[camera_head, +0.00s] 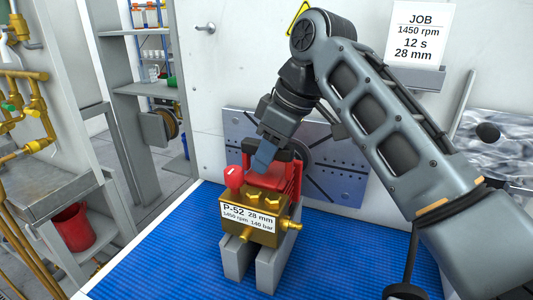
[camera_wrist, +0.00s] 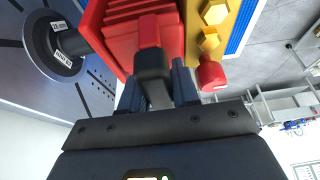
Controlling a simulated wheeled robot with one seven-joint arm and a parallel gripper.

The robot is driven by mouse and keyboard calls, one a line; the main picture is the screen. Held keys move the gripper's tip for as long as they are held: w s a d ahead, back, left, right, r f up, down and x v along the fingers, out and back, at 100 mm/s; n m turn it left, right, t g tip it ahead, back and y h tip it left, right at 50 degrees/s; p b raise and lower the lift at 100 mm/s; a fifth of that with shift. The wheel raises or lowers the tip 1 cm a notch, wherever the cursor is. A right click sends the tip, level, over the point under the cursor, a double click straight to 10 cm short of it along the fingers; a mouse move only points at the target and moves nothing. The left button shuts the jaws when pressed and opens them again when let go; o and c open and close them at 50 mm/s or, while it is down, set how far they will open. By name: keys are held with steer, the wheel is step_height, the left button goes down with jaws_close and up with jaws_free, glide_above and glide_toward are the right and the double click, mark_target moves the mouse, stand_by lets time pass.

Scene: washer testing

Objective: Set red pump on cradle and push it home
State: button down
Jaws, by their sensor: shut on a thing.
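The red pump (camera_head: 285,178) has a red finned body, a brass front block (camera_head: 255,215) labelled P-52, 28 mm, and a red knob. It sits over the two grey blocks of the cradle (camera_head: 270,268); I cannot tell whether it rests fully on them. My gripper (camera_head: 266,158) is shut on the pump's dark top handle. In the wrist view, my blue fingers (camera_wrist: 158,90) flank this handle (camera_wrist: 152,68), and the red body (camera_wrist: 115,35) fills the top. A dark round port (camera_wrist: 62,48) is beside the pump's rear; any contact is unclear.
A grey-blue slotted plate (camera_head: 340,185) stands on the wall behind the pump. The blue ribbed mat (camera_head: 165,250) is clear at both sides. A job card (camera_head: 418,32) reads 1450 rpm, 12 s, 28 mm. A red bucket (camera_head: 72,227) and shelves are at left.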

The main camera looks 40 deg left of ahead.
steer(key=shift+w+a+r+p, duration=0.2)
steer(key=shift+w, duration=0.4)
steer(key=shift+w+a+r+p, duration=0.15)
steer(key=shift+w+p, duration=0.05)
steer(key=shift+w, duration=0.35)
stand_by(0.3)
steer(key=c, duration=1.1)
jaws_free()
steer(key=o, duration=0.3)
steer(key=shift+d+f, duration=0.1)
steer(key=shift+f, duration=0.1)
steer(key=shift+o, duration=0.2)
steer(key=shift+s+f, duration=0.1)
steer(key=shift+f, duration=0.25)
steer(key=b+v, duration=0.1)
steer(key=v, duration=0.7)
steer(key=shift+r, duration=0.2)
